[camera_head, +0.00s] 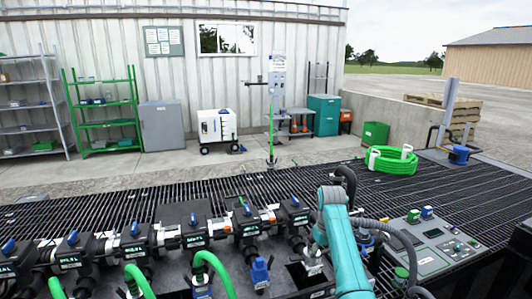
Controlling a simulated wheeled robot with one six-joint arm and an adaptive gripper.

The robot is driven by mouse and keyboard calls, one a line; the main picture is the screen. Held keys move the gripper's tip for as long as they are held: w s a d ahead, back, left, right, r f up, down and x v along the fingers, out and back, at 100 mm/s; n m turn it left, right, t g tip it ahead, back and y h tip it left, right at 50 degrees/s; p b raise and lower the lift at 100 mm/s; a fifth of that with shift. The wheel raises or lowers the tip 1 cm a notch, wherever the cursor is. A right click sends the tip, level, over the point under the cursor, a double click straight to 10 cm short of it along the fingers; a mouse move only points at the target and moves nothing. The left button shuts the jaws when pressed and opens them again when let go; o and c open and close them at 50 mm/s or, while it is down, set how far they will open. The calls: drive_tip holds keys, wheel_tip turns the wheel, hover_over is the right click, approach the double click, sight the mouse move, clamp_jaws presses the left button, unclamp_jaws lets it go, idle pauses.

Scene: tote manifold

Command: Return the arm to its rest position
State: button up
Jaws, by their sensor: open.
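My teal arm comes up from the lower right of the picture and bends over at its top. My gripper (312,266) hangs below the bend, pointing down over the dark bench at the right end of the valve row. It is small in the picture, and the arm partly hides it. I see nothing held in it. The manifold (165,236), a row of black valves with blue handles, runs to the left of my gripper. Green hoses (212,268) curve up in front of it.
A control panel (432,245) with buttons stands close to the right of my arm. A blue fitting (260,272) stands just left of my gripper. Behind are open grating (150,203), a coiled green hose (392,162) and shelves (105,108) along the wall.

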drive_tip(key=s+f+t, duration=0.2)
drive_tip(key=s+f, duration=0.3)
drive_tip(key=f, duration=0.6)
drive_tip(key=s+f+t, duration=0.1)
drive_tip(key=s+f, duration=0.3)
drive_tip(key=f, duration=0.7)
drive_tip(key=s+f+m+t, duration=0.1)
drive_tip(key=s+f+t, duration=0.1)
drive_tip(key=s+f, duration=0.6)
drive_tip(key=s+f+m+t, duration=0.1)
drive_tip(key=s+f+t, duration=0.15)
drive_tip(key=s, duration=0.95)
drive_tip(key=s+r+t, duration=0.1)
drive_tip(key=s+r, duration=0.2)
drive_tip(key=s, duration=0.8)
drive_tip(key=s+r+t, duration=0.2)
drive_tip(key=s+r, duration=0.1)
drive_tip(key=s, duration=0.7)
drive_tip(key=s+r+t, duration=0.2)
drive_tip(key=s+r, duration=0.6)
drive_tip(key=r, duration=0.4)
drive_tip(key=s+r+m+t, duration=0.1)
drive_tip(key=s+r+t, duration=0.1)
drive_tip(key=s+r, duration=0.6)
wheel_tip(320, 180, up, 4)
drive_tip(key=shift+s, duration=0.25)
